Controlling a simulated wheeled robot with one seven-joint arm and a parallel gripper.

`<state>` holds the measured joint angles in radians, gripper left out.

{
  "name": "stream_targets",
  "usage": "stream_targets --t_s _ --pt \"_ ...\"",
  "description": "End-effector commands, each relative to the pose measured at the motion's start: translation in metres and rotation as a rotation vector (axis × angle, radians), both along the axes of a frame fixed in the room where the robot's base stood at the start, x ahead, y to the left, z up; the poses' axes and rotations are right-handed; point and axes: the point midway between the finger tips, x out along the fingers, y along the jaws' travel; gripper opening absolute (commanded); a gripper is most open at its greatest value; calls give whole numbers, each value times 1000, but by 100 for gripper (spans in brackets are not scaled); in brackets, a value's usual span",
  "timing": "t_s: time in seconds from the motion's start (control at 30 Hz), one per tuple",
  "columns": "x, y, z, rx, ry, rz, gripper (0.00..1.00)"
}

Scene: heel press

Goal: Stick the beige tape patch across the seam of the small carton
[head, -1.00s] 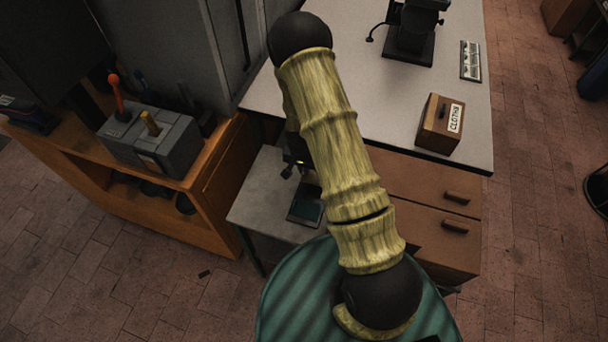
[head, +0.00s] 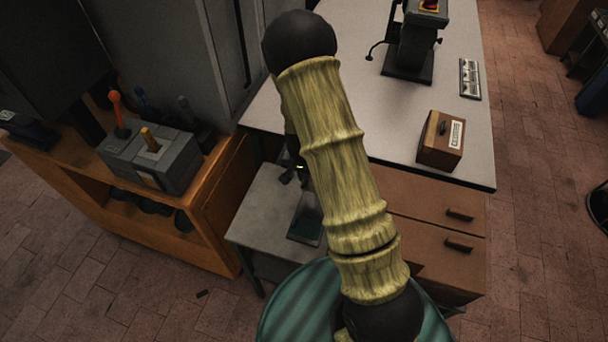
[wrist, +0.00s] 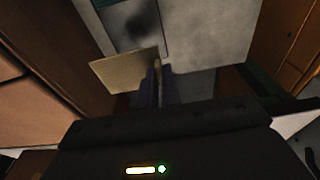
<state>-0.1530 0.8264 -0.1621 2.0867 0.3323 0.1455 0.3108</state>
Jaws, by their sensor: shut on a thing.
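My gripper (wrist: 160,82) is shut on the beige tape patch (wrist: 122,72), a flat piece that sticks out to the left of the fingers in the wrist view. In the head view my gripper (head: 289,174) shows small beside my arm, over the low grey side table; the patch cannot be made out there. A dark shallow tray (head: 306,220) lies on that table below and to the right of my gripper. My arm hides part of the side table and worktop.
The low grey table (head: 258,212) stands between the orange shelf unit (head: 222,205) and the brown drawers (head: 425,208). On the pale worktop (head: 375,115) are a black press (head: 412,50), a labelled wooden box (head: 440,142) and a small strip (head: 470,78). A green round stool-like top (head: 300,300) is in front.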

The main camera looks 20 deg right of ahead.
Motion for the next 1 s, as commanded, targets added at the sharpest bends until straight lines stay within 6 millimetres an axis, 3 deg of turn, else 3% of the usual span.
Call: stream_targets --t_s 0.27,0.7,1.0 --pt "-1 0 0 2 4 97 0" --pt "-3 2 3 1 0 567 0" --pt "-3 2 3 0 0 591 0"
